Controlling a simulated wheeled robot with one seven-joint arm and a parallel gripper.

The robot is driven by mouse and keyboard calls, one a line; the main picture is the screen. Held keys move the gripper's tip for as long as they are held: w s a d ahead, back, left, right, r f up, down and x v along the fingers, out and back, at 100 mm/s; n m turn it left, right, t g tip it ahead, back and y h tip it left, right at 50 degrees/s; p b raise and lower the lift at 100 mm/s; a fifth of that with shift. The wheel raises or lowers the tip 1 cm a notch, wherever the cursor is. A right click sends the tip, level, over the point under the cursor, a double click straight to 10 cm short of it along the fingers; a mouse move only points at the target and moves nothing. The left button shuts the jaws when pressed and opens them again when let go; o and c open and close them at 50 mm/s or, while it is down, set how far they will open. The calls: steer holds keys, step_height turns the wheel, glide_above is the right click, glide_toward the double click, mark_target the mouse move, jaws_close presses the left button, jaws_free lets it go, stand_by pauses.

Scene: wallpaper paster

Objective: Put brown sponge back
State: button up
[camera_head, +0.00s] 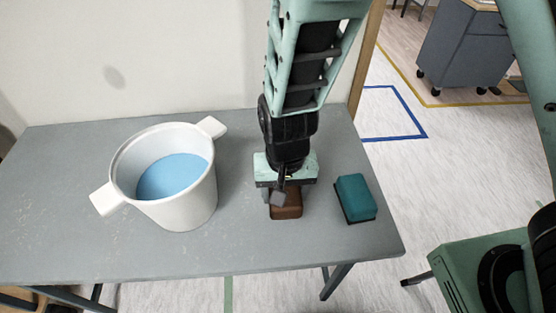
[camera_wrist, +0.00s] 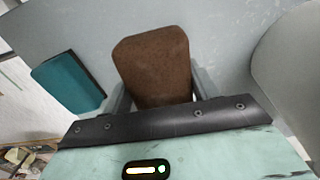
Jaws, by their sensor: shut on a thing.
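The brown sponge (camera_head: 287,205) is at the middle right of the grey table, below my arm. My gripper (camera_head: 286,194) points down and is shut on it. In the wrist view the brown sponge (camera_wrist: 153,66) sits between the two fingers of my gripper (camera_wrist: 160,92). The upper part of the sponge is hidden by the gripper in the head view. I cannot tell whether its underside touches the table.
A teal sponge (camera_head: 355,196) with a dark base lies right of my gripper. A white two-handled pot (camera_head: 190,212) with blue contents stands to the left. The grey table (camera_head: 100,250) has bare room at its front; a wall is behind.

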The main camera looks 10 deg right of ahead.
steer(key=shift+f, duration=2.5)
steer(key=shift+f+b, duration=0.35)
steer(key=shift+b, duration=0.1)
steer(key=o, duration=1)
step_height(320, 180, up, 18)
steer(key=p, duration=0.3)
steer(key=s+d+r+n, duration=0.2)
steer(key=s, duration=0.1)
steer(key=s+d+r+n, duration=0.2)
steer(key=s+d+n, duration=0.1)
steer(key=s, duration=0.1)
steer(key=s+d+r+n, duration=0.3)
steer(key=s, duration=0.1)
steer(key=shift+d+y, duration=0.15)
steer(key=shift+y, duration=0.15)
